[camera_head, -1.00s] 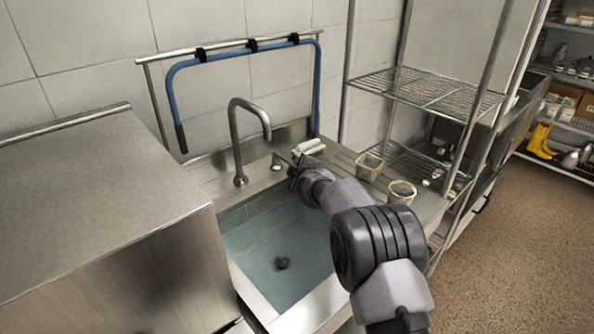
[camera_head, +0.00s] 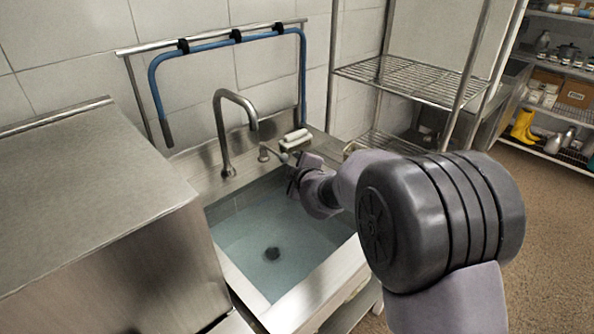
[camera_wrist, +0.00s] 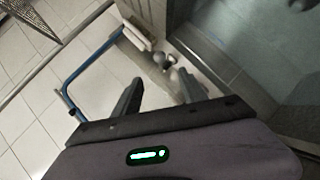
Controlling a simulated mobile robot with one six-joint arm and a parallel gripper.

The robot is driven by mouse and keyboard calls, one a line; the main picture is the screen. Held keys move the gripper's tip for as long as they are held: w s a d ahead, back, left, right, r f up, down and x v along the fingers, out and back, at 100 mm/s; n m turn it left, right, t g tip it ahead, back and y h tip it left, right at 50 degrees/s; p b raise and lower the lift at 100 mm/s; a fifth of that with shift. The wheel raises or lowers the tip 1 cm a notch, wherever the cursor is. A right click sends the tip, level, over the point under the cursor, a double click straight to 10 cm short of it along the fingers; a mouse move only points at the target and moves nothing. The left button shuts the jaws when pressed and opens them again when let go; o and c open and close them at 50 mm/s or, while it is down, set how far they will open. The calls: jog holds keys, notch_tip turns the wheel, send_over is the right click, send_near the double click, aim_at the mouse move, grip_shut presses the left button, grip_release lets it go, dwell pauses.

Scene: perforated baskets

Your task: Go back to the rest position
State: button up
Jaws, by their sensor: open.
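My gripper (camera_head: 302,174) is over the far right corner of the sink. In the wrist view my gripper (camera_wrist: 160,90) has its two dark fingers apart, with nothing between them. In the camera_head view my arm crosses the right half of the picture and hides most of the drainboard. Only a bit of a basket rim (camera_head: 355,146) seems to show above the arm; the rest of that area is hidden.
The water-filled sink (camera_head: 253,294) has a curved tap (camera_head: 219,120) behind it. White rolls (camera_head: 296,137) lie by the back edge. A blue hose (camera_head: 155,85) hangs on a rail. A steel cabinet (camera_head: 90,190) stands left, a wire rack (camera_head: 415,80) right. Floor is open at right.

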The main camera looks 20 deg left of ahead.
jog(key=v, duration=0.4)
jog(key=s+d+r+n+y, duration=0.25)
jog(key=s+r+n, duration=0.25)
jog(key=r+n, duration=0.55)
jog(key=s+d+r+n+g+y, duration=0.1)
jog(key=s+d+r+n, duration=0.1)
jog(key=s+n, duration=0.5)
jog(key=s+d+r+n+g, duration=0.2)
jog(key=s+d+n, duration=0.15)
jog(key=n, duration=0.55)
jog(key=s+d+f+n+g+h, duration=0.1)
jog(key=s+d+f+n+h, duration=0.3)
jog(key=s+d+n, duration=0.5)
jog(key=s+d+f+n+g+h, duration=0.1)
jog(key=s+d+f+n+h, duration=0.3)
jog(key=s+d+n, duration=0.6)
jog(key=s+f+n, duration=0.1)
jog(key=n, duration=0.2)
jog(key=shift+s+d+f+g, duration=0.25)
jog(key=shift+f+g, duration=0.05)
jog(key=shift+f, duration=0.1)
